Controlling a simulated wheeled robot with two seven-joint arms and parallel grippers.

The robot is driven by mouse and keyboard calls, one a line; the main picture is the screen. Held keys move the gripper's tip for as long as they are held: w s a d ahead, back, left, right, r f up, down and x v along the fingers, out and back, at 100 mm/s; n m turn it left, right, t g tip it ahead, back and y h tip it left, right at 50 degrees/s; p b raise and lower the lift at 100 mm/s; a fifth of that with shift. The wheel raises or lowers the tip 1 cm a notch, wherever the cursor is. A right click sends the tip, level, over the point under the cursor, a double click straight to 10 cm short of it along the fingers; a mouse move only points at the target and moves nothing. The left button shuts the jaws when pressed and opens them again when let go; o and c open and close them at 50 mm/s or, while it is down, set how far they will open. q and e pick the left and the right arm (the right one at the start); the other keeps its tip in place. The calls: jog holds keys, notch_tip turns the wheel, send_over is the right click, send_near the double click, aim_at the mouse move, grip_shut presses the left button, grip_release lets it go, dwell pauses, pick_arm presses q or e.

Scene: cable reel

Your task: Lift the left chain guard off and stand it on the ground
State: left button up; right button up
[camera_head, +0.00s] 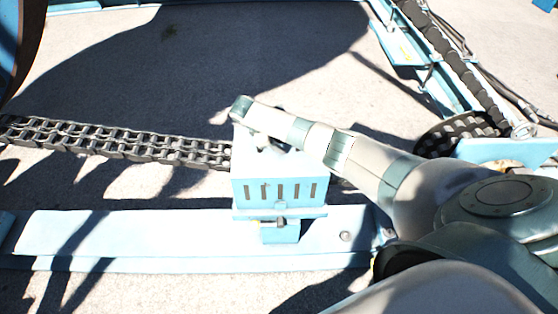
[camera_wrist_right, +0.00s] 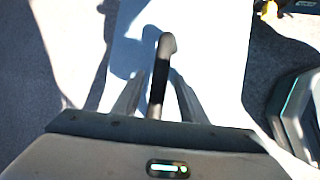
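The left chain guard (camera_head: 273,190) is a light blue box with a row of dark slots in its front face. It sits over the chain, on the light blue frame rail. My right arm reaches over its top, and the hand hides part of that top in the head view. In the right wrist view, a dark upright handle (camera_wrist_right: 159,72) stands on the guard's bright top. My right gripper (camera_wrist_right: 157,97) has one finger on each side of this handle, with a gap showing on both sides. My left gripper is in neither view.
A roller chain (camera_head: 120,140) runs in from the left to the guard. The light blue rail (camera_head: 120,232) lies along the front. A second chain (camera_head: 455,65) and frame stand at the upper right. Concrete ground (camera_head: 190,55) behind the guard is open, largely in shadow.

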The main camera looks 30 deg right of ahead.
grip_shut()
jog(key=shift+s, duration=0.1)
dwell(1.2)
dwell(0.3)
